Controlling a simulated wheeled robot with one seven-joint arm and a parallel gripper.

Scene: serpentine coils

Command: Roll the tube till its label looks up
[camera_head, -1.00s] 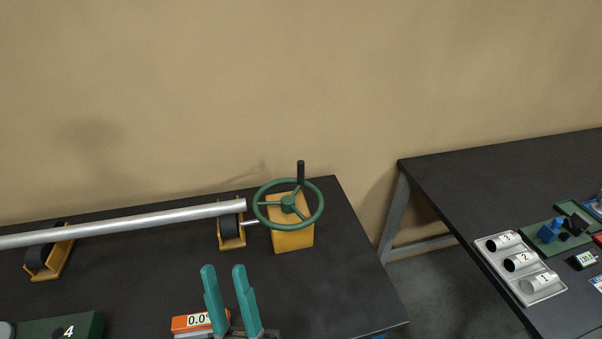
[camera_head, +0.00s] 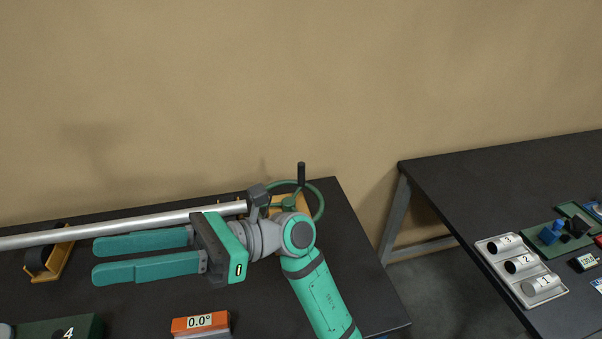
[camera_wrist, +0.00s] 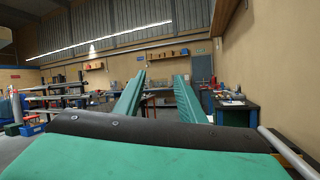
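The long silver tube (camera_head: 130,224) lies across rollers near the back of the dark table in the head view. No label shows on the part in sight. A tube also shows at the right edge of the wrist view (camera_wrist: 288,150). My gripper (camera_head: 95,260) is open and empty, its two teal fingers pointing left, in front of the tube. The green handwheel (camera_head: 321,200) with a black upright knob (camera_head: 301,174) stands at the tube's right end. My arm hides much of the wheel, its yellow block and the right roller.
An orange box reading 0.0° (camera_head: 201,323) sits near the front edge. A yellow roller stand (camera_head: 52,264) holds the tube at left. A dark green block marked 4 (camera_head: 60,329) lies front left. A second table at right bears a tray (camera_head: 556,296) of numbered cylinders.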

